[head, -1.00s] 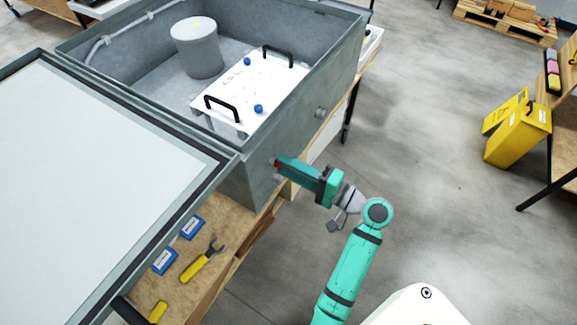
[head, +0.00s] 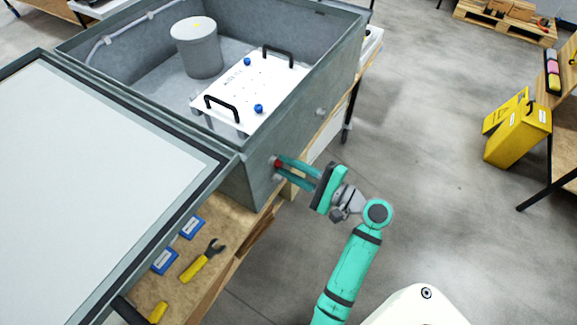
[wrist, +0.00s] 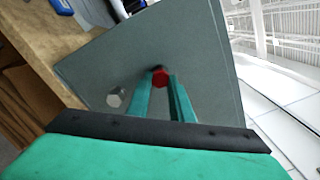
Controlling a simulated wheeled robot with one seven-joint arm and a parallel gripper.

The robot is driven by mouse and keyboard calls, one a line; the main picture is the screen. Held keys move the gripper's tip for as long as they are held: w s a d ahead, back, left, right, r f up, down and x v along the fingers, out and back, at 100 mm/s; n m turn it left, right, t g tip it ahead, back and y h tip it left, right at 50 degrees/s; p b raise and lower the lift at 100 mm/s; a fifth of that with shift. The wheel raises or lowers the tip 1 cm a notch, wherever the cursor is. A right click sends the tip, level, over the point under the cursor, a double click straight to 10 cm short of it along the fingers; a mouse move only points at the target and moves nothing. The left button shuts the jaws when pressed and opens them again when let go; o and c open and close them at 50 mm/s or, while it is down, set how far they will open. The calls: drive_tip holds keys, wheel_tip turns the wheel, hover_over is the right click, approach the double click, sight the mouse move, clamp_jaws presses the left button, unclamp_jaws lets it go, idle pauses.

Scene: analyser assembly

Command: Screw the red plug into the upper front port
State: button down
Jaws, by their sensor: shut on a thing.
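The red plug (wrist: 160,77) sits between the tips of my gripper (wrist: 163,88) in the wrist view, right against the grey side wall of the analyser box (wrist: 195,62). My gripper also shows in the head view (head: 280,168), its fingers reaching left to the wall with a bit of the red plug (head: 277,163) at the tips. The fingers are closed on the plug. The upper front port is hidden behind the plug; how deep the plug sits cannot be told. A grey hex plug (wrist: 116,97) is on the same wall, beside the red one.
The open box holds a grey cylinder (head: 198,50) and a white panel (head: 265,85) with black handles. Its lid (head: 90,180) hangs open at left. A yellow-handled wrench (head: 203,262) and blue boxes (head: 164,261) lie on the wooden bench.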

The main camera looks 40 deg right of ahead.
drive_tip(key=m, duration=0.8)
drive_tip(key=shift+a+m, duration=0.1)
drive_tip(key=shift+m, duration=0.2)
drive_tip(key=m, duration=0.8)
drive_tip(key=shift+m, duration=0.3)
drive_tip(key=c, duration=1.7)
unclamp_jaws()
